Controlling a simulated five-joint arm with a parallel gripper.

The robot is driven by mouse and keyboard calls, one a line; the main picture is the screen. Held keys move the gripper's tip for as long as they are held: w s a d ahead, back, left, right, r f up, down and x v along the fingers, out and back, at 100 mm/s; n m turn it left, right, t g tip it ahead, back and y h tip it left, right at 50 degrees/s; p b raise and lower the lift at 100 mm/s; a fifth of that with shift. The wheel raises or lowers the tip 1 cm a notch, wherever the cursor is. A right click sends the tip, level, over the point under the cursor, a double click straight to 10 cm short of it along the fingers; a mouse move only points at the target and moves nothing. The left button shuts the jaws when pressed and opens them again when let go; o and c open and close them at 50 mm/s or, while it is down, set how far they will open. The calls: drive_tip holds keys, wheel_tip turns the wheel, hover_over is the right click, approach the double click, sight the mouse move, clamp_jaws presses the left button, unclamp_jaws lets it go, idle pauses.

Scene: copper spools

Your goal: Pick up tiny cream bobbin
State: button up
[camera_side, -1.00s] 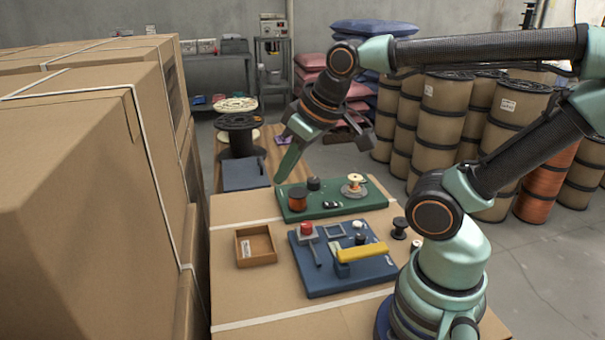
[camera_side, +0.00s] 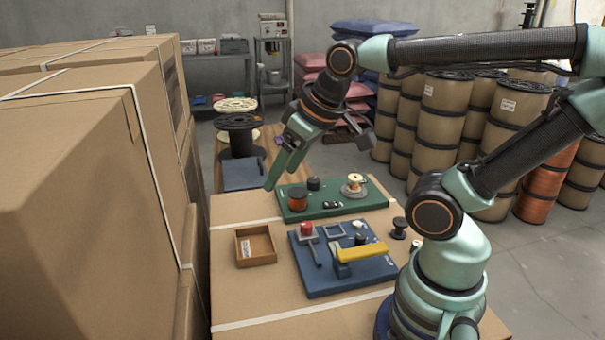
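A tiny pale, cream-white piece (camera_side: 358,224) sits on the blue board (camera_side: 318,284) near its back right. It is too small to tell for sure that it is the cream bobbin. Another pale bit (camera_side: 416,245) shows at the edge of my arm, mostly hidden by it. My gripper (camera_side: 280,180) hangs in the air above the back left of the work surface, by the green board's left end. Its two green fingers point down and stand apart, with nothing between them.
The green board (camera_side: 335,210) bears a copper spool (camera_side: 298,199), a dark knob (camera_side: 314,184) and a cream-and-copper spool (camera_side: 355,183). A yellow bar (camera_side: 362,252) and red knob (camera_side: 306,228) stand on the blue board. A black bobbin (camera_side: 400,227) and open box (camera_side: 256,246) stand beside it.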

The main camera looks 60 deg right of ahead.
drive_tip(key=shift+o, duration=0.3)
drive_tip(key=m+g, duration=0.6)
drive_tip(key=m, duration=1)
hover_over(355, 177)
wheel_tip(355, 177, down, 9)
drive_tip(key=shift+t, duration=0.3)
wheel_tip(355, 177, down, 11)
drive_tip(key=shift+f, duration=0.2)
clamp_jaws()
drive_tip(key=shift+r, duration=0.15)
